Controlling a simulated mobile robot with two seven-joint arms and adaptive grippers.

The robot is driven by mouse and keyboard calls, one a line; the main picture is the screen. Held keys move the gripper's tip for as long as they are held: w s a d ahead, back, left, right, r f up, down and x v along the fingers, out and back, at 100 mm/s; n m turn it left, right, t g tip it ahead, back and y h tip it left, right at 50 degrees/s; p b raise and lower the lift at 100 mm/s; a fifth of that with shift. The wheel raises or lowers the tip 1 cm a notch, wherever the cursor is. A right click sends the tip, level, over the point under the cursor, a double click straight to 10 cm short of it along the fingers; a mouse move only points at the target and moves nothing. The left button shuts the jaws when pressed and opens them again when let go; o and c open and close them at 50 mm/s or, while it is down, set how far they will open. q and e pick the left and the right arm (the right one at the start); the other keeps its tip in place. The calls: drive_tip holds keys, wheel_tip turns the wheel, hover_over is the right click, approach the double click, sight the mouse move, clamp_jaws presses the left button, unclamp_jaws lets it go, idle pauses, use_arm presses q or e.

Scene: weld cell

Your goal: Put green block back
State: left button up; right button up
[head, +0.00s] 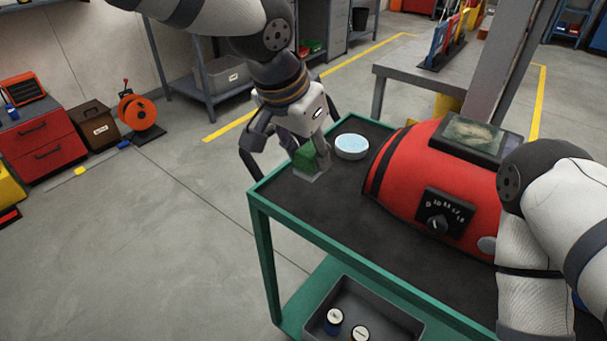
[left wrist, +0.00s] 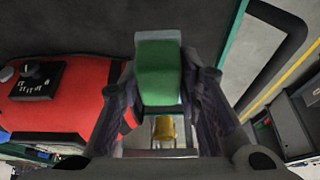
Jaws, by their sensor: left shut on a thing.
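The green block (head: 306,158) is at the left corner of the green-framed cart's dark top (head: 345,186). My left gripper (head: 311,160) comes down from above and is shut on the block. In the left wrist view, the green block (left wrist: 158,72) sits between the two fingers of my left gripper (left wrist: 160,92). A finger partly covers the block in the head view. I cannot tell whether the block touches the cart top. My right arm shows at the right of the head view, but its gripper does not show.
A white dish with a pale blue top (head: 352,146) stands just right of the block. A red machine (head: 425,171) with a dial fills the cart's middle. A grey bin (head: 377,305) with cans sits on the lower shelf. Open floor lies left of the cart.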

use_arm(q)
drive_tip(key=w+f, duration=0.2)
drive_tip(key=w+f+b, duration=0.1)
drive_tip(key=w+f, duration=0.1)
drive_tip(key=f, duration=0.1)
drive_tip(key=shift+w+f, duration=0.2)
drive_tip(key=shift+f, duration=0.05)
drive_tip(key=f, duration=0.3)
drive_tip(key=shift+w+f, duration=0.25)
drive_tip(key=shift+r, duration=0.1)
use_arm(e)
drive_tip(key=shift+s+f+g, duration=0.3)
drive_tip(key=shift+s+f, duration=0.65)
drive_tip(key=shift+f, duration=0.05)
use_arm(q)
drive_tip(key=o, duration=1)
drive_tip(key=shift+f, duration=0.2)
